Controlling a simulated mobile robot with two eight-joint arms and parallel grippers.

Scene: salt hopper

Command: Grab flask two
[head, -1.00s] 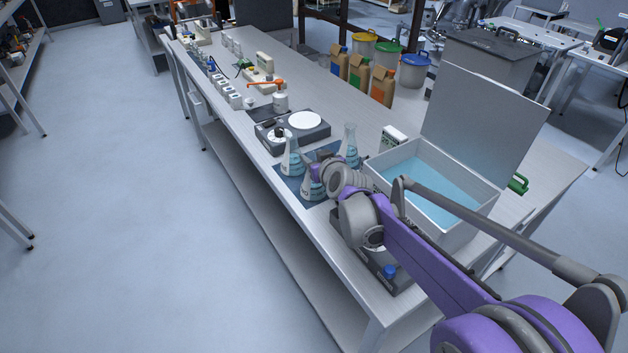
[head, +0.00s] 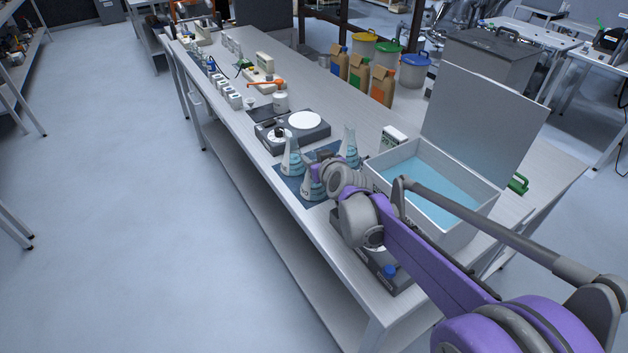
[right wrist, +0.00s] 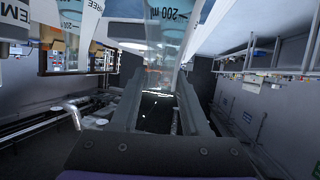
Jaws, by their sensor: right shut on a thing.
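Three conical glass flasks with pale blue liquid stand close together on a dark blue mat (head: 288,185) on the bench. They are the left flask (head: 291,160), the front flask (head: 312,187) and the back right flask (head: 349,143). My right gripper (head: 316,162) is at the neck of the front flask. In the right wrist view, the fingers (right wrist: 158,100) are shut on its clear neck, and its body (right wrist: 165,25) shows a 200 ml mark. The number on the held flask is not legible. Another flask (right wrist: 82,22) beside it shows part of a label, "REE". My left gripper is not in view.
A white open box (head: 455,235) with blue inside stands right of the flasks, close to my right arm. A hotplate device (head: 292,132) is behind them. A dark device with a blue knob (head: 390,272) lies under my arm. The bench's front edge is near.

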